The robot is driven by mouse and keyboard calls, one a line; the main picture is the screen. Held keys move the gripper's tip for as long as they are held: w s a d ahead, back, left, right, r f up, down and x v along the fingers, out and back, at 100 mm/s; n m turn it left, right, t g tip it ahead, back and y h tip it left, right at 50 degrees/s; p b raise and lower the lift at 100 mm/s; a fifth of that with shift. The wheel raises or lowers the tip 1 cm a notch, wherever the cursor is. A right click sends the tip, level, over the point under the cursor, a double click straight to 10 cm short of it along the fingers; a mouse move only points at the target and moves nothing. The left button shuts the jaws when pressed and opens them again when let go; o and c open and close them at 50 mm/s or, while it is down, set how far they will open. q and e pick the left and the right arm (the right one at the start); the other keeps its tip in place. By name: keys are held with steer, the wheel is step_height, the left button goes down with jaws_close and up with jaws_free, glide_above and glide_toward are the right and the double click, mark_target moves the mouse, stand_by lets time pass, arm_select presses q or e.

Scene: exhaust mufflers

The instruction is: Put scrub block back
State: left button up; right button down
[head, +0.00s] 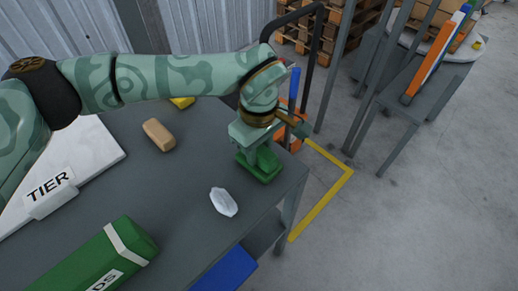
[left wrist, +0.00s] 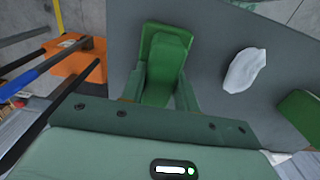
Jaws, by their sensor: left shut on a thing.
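The scrub block appears to be the green block (head: 260,172) at the right end of the grey table. My left gripper (head: 259,156) points down from above and is shut on this block. In the left wrist view the green block (left wrist: 164,52) sits between the two green fingers and sticks out past them. It is at or just above the table top; I cannot tell whether it touches. My right gripper is not in view.
On the grey table (head: 185,200) lie a crumpled white piece (head: 223,202), a tan block (head: 158,135), a green box with a white band (head: 105,262) and a white board labelled TIER (head: 50,190). A yellow item (head: 182,102) lies behind. The table's right edge is close to the gripper.

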mark_target(259, 148)
arm_select(q)
steer(key=shift+f, duration=0.1)
steer(key=shift+f, duration=0.1)
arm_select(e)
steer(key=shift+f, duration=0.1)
arm_select(q)
steer(key=o, duration=1)
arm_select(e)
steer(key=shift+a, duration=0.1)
arm_select(q)
steer(key=shift+r, duration=0.4)
step_height(259, 148, up, 12)
steer(key=p, duration=0.3)
steer(key=shift+f+p, duration=0.25)
steer(key=shift+p, duration=0.1)
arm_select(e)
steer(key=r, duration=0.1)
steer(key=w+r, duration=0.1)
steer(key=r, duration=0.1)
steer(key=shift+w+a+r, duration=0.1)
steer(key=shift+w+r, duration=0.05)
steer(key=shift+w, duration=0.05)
arm_select(q)
steer(key=shift+f, duration=0.1)
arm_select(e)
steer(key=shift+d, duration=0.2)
